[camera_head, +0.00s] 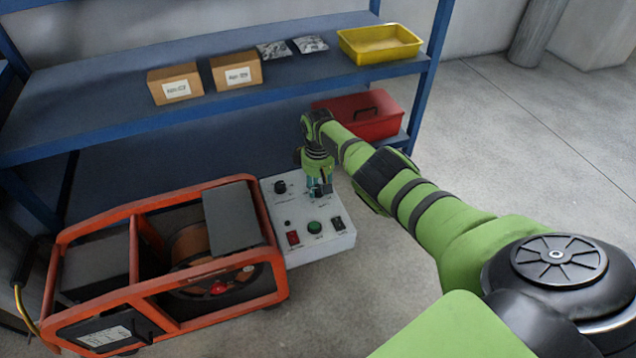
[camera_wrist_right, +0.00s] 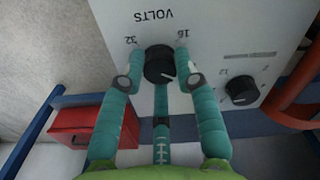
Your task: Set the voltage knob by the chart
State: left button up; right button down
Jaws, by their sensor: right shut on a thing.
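The black voltage knob (camera_wrist_right: 160,63) sits on the white control box (camera_head: 312,252) under the upside-down word VOLTS, between scale figures 32 and 16. The pale mark on the knob points down and to the right in the right wrist view. My right gripper (camera_head: 319,190) reaches down on the box's far right part; in the wrist view its teal fingers (camera_wrist_right: 160,72) are shut around the knob. The fingers hide the knob in the head view. A printed white sheet (camera_head: 105,336) is on the orange-framed machine, too small to read. My left gripper is out of view.
A second black knob (camera_head: 280,187), a red switch (camera_head: 293,238), a green button (camera_head: 314,227) and a black switch (camera_head: 337,223) share the box. The orange-framed machine (camera_head: 190,190) stands against its left. Behind is a blue shelf (camera_head: 130,115); a red toolbox (camera_head: 375,125) sits low on it.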

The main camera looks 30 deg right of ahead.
jog(key=m, duration=0.3)
jog(key=shift+a, duration=0.15)
jog(key=shift+m+p, duration=0.3)
jog(key=shift+m, duration=0.6)
jog(key=m, duration=1.5)
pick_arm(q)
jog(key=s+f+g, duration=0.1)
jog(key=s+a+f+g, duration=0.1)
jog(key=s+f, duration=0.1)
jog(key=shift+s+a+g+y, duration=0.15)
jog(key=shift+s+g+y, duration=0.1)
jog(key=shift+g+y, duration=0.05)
pick_arm(e)
jog(key=m, duration=0.5)
jog(key=shift+d+m, duration=0.2)
jog(key=shift+m, duration=0.1)
jog(key=c, duration=0.9)
grip_release()
